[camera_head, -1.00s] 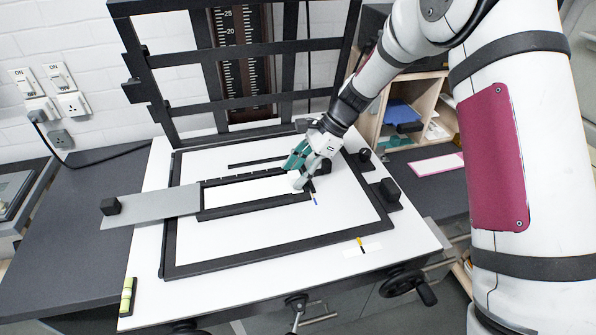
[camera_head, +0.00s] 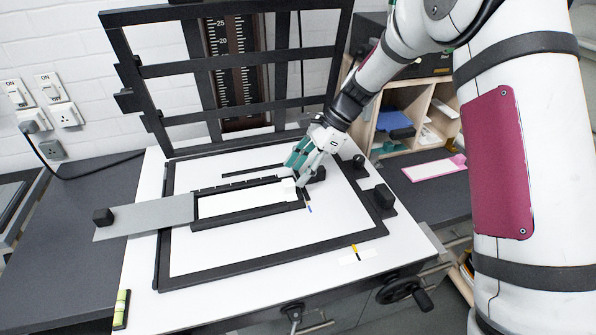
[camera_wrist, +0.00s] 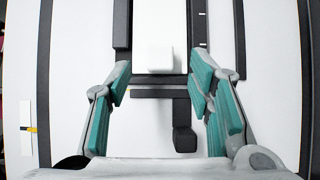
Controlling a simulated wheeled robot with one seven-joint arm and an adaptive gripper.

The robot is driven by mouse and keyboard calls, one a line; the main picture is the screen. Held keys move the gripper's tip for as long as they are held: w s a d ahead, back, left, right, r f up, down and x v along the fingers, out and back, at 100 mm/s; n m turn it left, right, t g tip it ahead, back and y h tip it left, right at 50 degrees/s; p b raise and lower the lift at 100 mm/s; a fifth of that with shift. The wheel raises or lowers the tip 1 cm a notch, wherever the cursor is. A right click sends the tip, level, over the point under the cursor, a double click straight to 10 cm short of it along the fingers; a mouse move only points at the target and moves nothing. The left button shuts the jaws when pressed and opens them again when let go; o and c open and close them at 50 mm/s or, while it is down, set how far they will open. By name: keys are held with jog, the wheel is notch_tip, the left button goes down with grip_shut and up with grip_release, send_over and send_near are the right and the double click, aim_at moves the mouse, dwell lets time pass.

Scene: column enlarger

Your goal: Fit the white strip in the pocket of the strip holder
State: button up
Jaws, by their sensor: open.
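The white strip (camera_head: 240,199) lies flat between the black rails of the strip holder (camera_head: 248,217) on the white board. A small white block (camera_wrist: 160,57) stands on the strip's near end in the wrist view. My gripper (camera_head: 297,176) is over the holder's right end in the head view.
A grey plate (camera_head: 145,217) with a black knob (camera_head: 103,217) extends left from the holder. A black frame (camera_head: 160,245) surrounds the board, and an upright black lattice (camera_head: 225,67) stands behind. A black block (camera_head: 384,196) is at right.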

jog(key=shift+v, duration=2.1)
jog(key=shift+r, duration=0.1)
jog(key=v, duration=1.2)
jog(key=shift+s, duration=0.1)
